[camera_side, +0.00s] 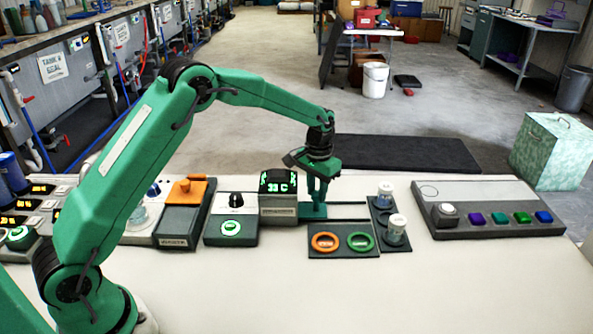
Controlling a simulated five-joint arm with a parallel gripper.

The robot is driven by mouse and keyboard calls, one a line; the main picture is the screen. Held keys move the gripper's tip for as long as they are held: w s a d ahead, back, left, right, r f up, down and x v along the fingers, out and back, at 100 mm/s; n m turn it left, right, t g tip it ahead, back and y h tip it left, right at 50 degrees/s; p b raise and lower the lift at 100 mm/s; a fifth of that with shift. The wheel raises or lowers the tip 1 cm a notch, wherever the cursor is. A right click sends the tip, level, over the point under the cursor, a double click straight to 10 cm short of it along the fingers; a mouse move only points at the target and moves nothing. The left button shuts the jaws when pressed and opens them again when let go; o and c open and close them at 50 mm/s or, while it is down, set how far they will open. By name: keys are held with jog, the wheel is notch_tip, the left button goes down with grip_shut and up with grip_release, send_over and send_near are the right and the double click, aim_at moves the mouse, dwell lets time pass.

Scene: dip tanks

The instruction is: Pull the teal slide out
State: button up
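The teal slide (313,212) lies low at the right side of a grey box with a lit display (278,190) reading about 33 C. A pale-edged dark track (350,211) runs to the right from the slide. My gripper (318,199) points down right over the slide, with its fingertips at or just above its top. The fingers and the slide are close in colour, so I cannot tell whether they touch or whether the fingers are shut on it.
An orange ring (325,242) and a green ring (360,241) sit in front of the track. White-capped jars (396,230) stand right of it. A panel with coloured buttons (490,222) is further right. A knob box (232,222) is at left. The front table is clear.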

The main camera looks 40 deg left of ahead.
grip_shut()
jog(key=shift+w+d+r, duration=0.15)
jog(key=shift+w+d, duration=3.55)
jog(key=shift+w, duration=0.1)
jog(key=o, duration=0.9)
grip_release()
jog(key=shift+c, duration=0.2)
jog(key=shift+s, duration=0.1)
notch_tip(320, 180, up, 8)
